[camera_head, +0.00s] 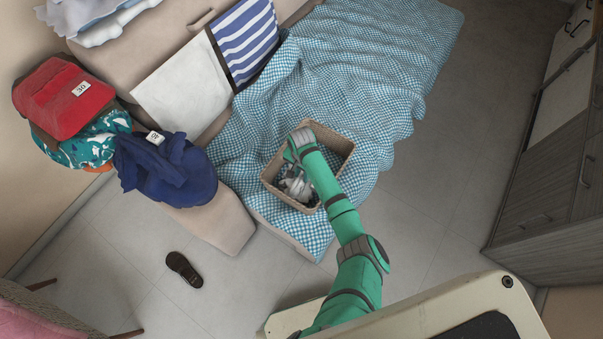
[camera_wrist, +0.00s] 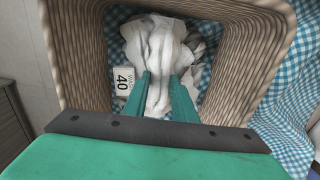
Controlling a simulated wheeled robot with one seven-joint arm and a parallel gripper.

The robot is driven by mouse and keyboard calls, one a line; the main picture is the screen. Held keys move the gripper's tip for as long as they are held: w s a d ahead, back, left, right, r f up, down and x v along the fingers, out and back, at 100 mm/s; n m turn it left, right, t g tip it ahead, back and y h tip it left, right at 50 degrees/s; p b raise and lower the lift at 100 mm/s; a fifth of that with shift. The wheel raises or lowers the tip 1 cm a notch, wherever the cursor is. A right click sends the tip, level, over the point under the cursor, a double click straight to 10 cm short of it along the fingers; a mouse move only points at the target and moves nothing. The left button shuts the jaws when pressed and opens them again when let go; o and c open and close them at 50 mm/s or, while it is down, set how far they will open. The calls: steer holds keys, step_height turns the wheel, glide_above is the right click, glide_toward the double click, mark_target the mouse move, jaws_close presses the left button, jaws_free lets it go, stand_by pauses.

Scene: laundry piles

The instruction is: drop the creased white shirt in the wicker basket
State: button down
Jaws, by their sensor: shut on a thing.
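The wicker basket (camera_head: 341,142) stands on a blue-and-white checked blanket in the head view. Its woven walls (camera_wrist: 85,60) surround my gripper in the wrist view. My gripper (camera_wrist: 160,85) reaches down inside the basket and is shut on the creased white shirt (camera_wrist: 155,45). The shirt hangs crumpled between the fingers, within the walls. In the head view the shirt (camera_head: 297,186) shows partly beside my green arm, which hides the rest. A white tag (camera_wrist: 124,80) marked 40 shows at the shirt's left. I cannot tell whether the shirt touches the basket's bottom.
The checked blanket (camera_head: 370,50) covers the bed or sofa around the basket. A white cloth (camera_head: 185,90), a blue striped cloth (camera_head: 245,38), a navy pile (camera_head: 165,170) and a red pile (camera_head: 63,98) lie left. A dark shoe (camera_head: 184,269) is on the open floor. Grey drawers (camera_head: 550,180) stand right.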

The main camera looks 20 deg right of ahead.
mark_target(301, 177)
steer(key=shift+w+a, duration=0.1)
steer(key=c, duration=1.8)
jaws_free()
steer(key=shift+f, duration=0.1)
steer(key=o, duration=0.3)
steer(key=shift+d, duration=0.2)
steer(key=shift+o, duration=0.2)
steer(key=shift+a, duration=0.3)
step_height(301, 177, up, 13)
steer(key=w+a+n+t+y, duration=0.25)
steer(key=a+t, duration=0.25)
steer(key=a, duration=1.5)
steer(key=s+a+r+t+y, duration=0.15)
steer(key=s+a+t, duration=0.3)
steer(key=a, duration=0.55)
steer(key=s+d+r+n+t+h, duration=0.1)
steer(key=s+d+r+t+h, duration=0.15)
steer(key=s, duration=0.75)
steer(key=s+d+r+n+t+h, duration=0.1)
steer(key=s+d, duration=0.3)
steer(key=s, duration=0.6)
steer(key=s+d+r+n+t, duration=0.1)
steer(key=s+d+r+n, duration=0.2)
steer(key=s+r, duration=0.3)
steer(key=s+d+r+n+t, duration=0.1)
steer(key=s+d+r+n, duration=0.2)
steer(key=s+d+r, duration=0.2)
steer(key=shift+s+d+r, duration=0.35)
steer(key=shift+s+r, duration=0.3)
steer(key=shift+r, duration=0.25)
